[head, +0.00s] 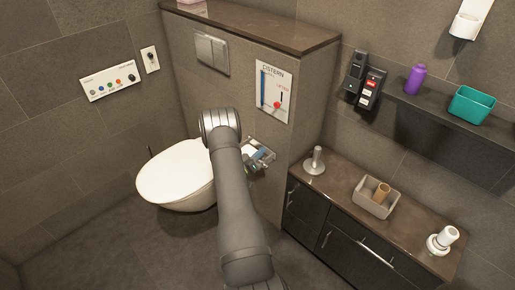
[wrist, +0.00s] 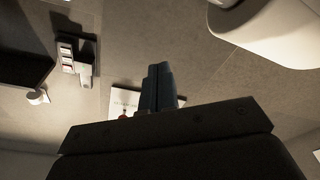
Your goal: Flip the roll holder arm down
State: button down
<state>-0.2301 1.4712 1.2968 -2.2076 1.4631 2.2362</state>
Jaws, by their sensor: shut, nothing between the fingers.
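My gripper (wrist: 160,72) shows in the wrist view as two dark blue-grey fingers pressed together, shut and empty. In the head view a small cluster of pale, grey and blue parts (head: 260,155) shows on the partition beside my arm. I cannot tell there which parts are holder and which are gripper, nor whether the holder arm is up or down.
The toilet (head: 178,188) is left of my arm. The cistern sign (head: 274,92) and flush plate (head: 212,52) are on the partition. The counter (head: 345,184) at right bears a metal stand (head: 315,162), a box (head: 375,203) and a white stand (head: 441,241).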

notch_tip(320, 180, down, 8)
jog(key=s+d+m, duration=0.1)
jog(key=shift+s+d+r+m, duration=0.15)
jog(key=shift+s+d+m, duration=0.15)
jog(key=shift+s+d, duration=0.1)
jog(key=shift+s+d+f, duration=0.1)
jog(key=shift+s+f, duration=0.05)
jog(key=shift+f, duration=0.15)
dwell(0.6)
notch_tip(320, 180, up, 5)
jog(key=v, duration=0.9)
jog(key=shift+w+a+f, duration=0.35)
jog(key=shift+w+a, duration=0.05)
jog(key=shift+a, duration=0.05)
